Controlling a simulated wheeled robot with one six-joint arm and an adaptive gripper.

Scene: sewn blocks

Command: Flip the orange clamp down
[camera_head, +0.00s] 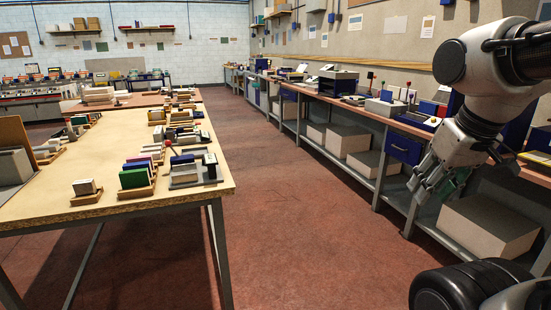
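I cannot make out an orange clamp for sure at this size. A grey fixture (184,177) with a dark upright part stands near the right front corner of the wooden table. A thin lever with a red knob (169,144) stands upright beside it. My gripper (436,187) hangs at the right, in front of the long bench, far from the left table. Its fingers look spread apart, with nothing between them.
The wooden table (150,203) carries several blocks in wooden holders, including a green block (133,179). The red-brown floor (300,230) between table and bench (400,125) is clear. White boxes (487,224) lie on the bench's lower shelf. Red-knobbed devices (409,83) stand on the bench.

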